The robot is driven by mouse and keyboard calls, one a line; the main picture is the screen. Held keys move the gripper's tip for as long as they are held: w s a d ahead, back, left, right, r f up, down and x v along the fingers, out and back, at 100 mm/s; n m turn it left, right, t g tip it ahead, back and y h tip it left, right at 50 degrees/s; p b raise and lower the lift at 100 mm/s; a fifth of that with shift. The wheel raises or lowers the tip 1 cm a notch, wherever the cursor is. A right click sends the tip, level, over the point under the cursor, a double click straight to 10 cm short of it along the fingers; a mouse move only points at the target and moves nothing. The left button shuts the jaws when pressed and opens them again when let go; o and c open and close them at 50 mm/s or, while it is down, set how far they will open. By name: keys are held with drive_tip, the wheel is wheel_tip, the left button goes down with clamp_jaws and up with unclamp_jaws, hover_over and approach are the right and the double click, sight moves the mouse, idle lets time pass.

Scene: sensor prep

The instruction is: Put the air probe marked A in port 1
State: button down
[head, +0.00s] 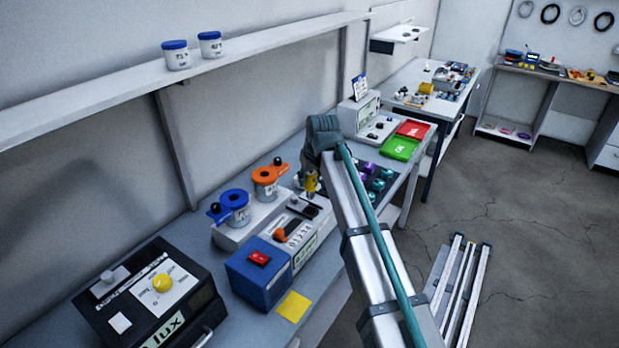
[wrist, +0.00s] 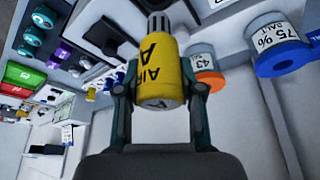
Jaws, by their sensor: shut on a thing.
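The yellow air probe marked "AIR A" (wrist: 158,72) is between the fingers of my gripper (wrist: 160,95) in the wrist view, its dark slotted tip pointing away from the palm. In the head view the probe (head: 311,184) hangs roughly upright under my gripper (head: 310,168), by the back end of a white panel unit (head: 304,252) with a row of numbers on its front. I cannot make out port 1 or tell whether the probe touches the unit.
Jars with a blue lid (head: 235,206) and an orange lid (head: 267,181) stand left of the probe. A blue box with a red switch (head: 259,258) and a black lux device (head: 150,300) are nearer. Red (head: 412,129) and green (head: 400,147) trays lie beyond.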

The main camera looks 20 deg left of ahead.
drive_tip(key=shift+w+f, duration=0.25)
drive_tip(key=shift+f, duration=0.3)
drive_tip(key=shift+s+f+b, duration=0.1)
drive_tip(key=shift+f+b, duration=1.1)
drive_tip(key=shift+f, duration=0.7)
drive_tip(key=shift+f+b, duration=0.55)
drive_tip(key=shift+f, duration=1.6)
idle(3.4)
